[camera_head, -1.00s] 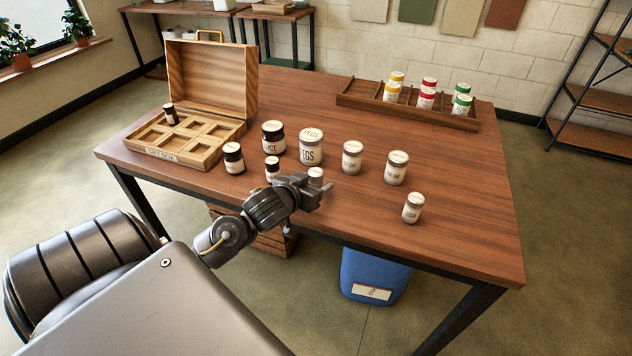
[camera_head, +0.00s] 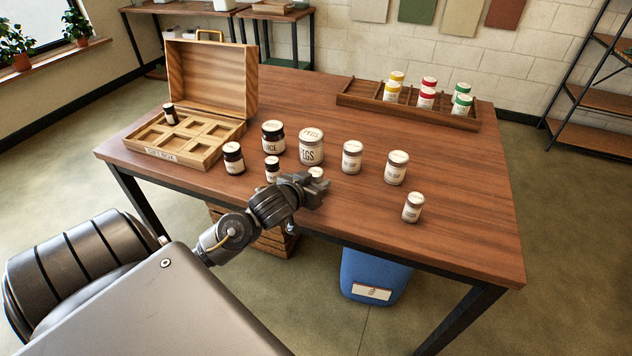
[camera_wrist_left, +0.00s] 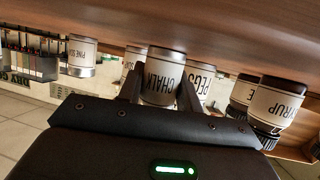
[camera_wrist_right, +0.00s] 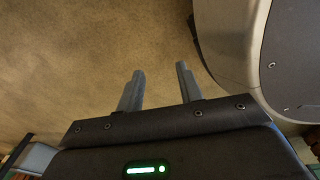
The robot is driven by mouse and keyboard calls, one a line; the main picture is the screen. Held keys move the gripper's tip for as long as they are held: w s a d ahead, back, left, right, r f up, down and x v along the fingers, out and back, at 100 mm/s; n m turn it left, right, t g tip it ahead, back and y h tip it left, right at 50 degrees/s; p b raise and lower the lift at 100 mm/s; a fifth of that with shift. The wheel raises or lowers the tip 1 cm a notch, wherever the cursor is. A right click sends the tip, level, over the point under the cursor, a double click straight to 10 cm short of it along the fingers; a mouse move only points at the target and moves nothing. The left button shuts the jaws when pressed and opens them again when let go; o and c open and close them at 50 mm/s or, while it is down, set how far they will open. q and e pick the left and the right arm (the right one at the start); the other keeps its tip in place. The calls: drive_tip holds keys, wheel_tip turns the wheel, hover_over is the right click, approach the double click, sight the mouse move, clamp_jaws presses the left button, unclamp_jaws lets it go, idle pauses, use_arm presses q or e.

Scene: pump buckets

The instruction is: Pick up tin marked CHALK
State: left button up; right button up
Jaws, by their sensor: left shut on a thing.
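The tin marked CHALK (camera_wrist_left: 163,76) is a pale-labelled tin with a grey lid, between the two fingers of my left gripper in the left wrist view. In the head view only its white top (camera_head: 316,172) shows behind the gripper. My left gripper (camera_head: 319,190) is at the table's front edge, shut on this tin. The tin appears to be still at table level. My right gripper (camera_wrist_right: 160,70) shows in the right wrist view, open and empty, with bare floor beyond it.
On the table (camera_head: 455,230), the PEGS tin (camera_head: 311,148) stands close behind. Dark-lidded jars, including the SYRUP jar (camera_head: 233,158), are to the left. White tins (camera_head: 396,168) stand to the right.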

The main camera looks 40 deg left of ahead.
sight(316, 171)
use_arm(q)
drive_tip(key=shift+r, duration=0.1)
